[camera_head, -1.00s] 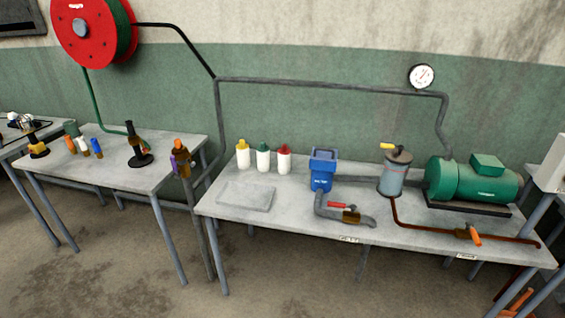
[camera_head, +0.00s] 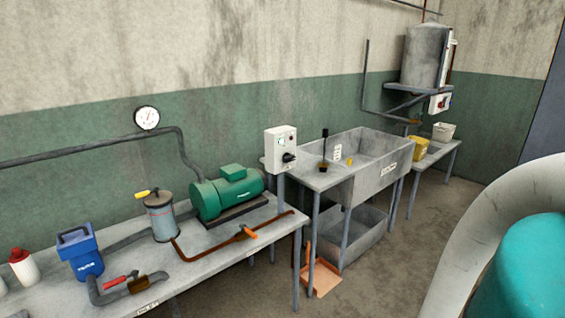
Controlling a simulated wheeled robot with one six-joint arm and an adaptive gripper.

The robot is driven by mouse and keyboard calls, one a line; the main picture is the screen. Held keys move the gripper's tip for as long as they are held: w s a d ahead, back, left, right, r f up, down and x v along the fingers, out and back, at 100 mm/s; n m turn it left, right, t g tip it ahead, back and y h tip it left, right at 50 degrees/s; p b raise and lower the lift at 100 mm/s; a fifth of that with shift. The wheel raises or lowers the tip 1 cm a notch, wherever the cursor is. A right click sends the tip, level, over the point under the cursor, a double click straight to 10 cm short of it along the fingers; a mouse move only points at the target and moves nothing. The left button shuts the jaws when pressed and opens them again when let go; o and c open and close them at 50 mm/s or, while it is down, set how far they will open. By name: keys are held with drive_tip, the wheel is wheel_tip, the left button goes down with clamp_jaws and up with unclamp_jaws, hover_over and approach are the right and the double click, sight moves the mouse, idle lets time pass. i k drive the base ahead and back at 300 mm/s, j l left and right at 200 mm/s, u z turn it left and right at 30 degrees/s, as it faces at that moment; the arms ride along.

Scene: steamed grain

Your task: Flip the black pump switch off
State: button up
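The black pump switch (camera_head: 289,157) is a small dark knob low on the front of a pale grey control box (camera_head: 281,143). The box stands on a grey post between the pump table and the sink. Small marks or lights show above the knob, too small to read. The green pump (camera_head: 228,192) sits on a dark base at the right end of the pump table, left of the box. My gripper is not in view; grey and teal links of my arm fill the lower right corner.
The pump table (camera_head: 215,240) carries a grey filter canister (camera_head: 160,217), a blue container (camera_head: 80,252) and pipes with valves. A concrete sink (camera_head: 375,180) stands right of the box. An orange dustpan (camera_head: 322,278) lies below. Open floor (camera_head: 390,270) lies in front of the sink.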

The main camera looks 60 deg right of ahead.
sight(287, 158)
drive_tip(key=z, duration=1.5)
